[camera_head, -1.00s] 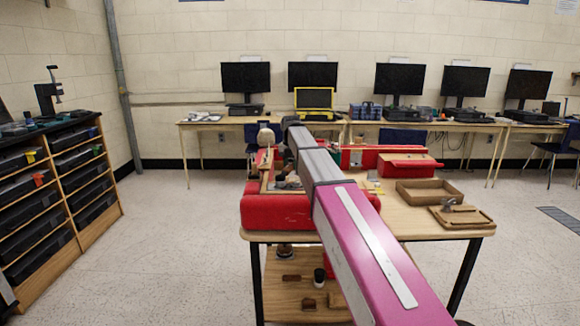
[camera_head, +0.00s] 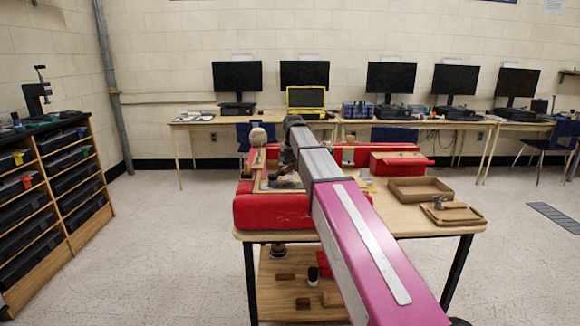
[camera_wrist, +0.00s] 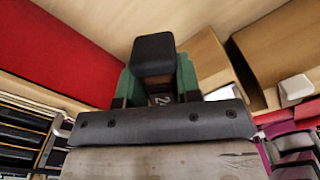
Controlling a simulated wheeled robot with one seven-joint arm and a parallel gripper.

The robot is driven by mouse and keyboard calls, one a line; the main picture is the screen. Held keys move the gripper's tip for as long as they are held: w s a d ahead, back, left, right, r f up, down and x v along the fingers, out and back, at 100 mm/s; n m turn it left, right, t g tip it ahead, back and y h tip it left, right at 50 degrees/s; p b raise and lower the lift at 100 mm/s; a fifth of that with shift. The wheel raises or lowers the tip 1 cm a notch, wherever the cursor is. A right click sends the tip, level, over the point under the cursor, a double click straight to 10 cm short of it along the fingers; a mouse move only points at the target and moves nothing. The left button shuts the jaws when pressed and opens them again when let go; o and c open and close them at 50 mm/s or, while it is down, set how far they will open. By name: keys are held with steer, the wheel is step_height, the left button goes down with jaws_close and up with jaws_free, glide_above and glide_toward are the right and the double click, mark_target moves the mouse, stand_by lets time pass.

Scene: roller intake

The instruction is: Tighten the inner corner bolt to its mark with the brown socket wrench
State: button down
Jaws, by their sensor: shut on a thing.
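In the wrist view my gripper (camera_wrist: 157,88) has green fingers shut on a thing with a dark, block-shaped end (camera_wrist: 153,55). A pale figure like a 2 shows between the fingers, below that end. I cannot tell from its visible part whether this is the brown socket wrench. In the head view my arm reaches over the workbench (camera_head: 440,229), and the gripper is hidden or too small to make out at its far end. The inner corner bolt and its mark cannot be made out in either view.
On the bench are a long red block (camera_head: 272,211), a red box (camera_head: 400,164), a brown tray (camera_head: 420,197) and a brown board (camera_head: 470,214) with a small grey thing on it. A drawer rack (camera_head: 60,190) stands left. The floor between rack and bench is clear.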

steer(key=shift+s, duration=0.2)
steer(key=shift+s+d+m, duration=1.3)
steer(key=shift+d+m, duration=0.15)
steer(key=shift+m, duration=0.05)
steer(key=shift+w, duration=0.1)
steer(key=shift+w+a+n, duration=0.35)
steer(key=shift+n, duration=0.05)
stand_by(0.3)
steer(key=shift+r, duration=0.1)
steer(key=shift+r, duration=0.8)
steer(key=shift+w+r, duration=0.1)
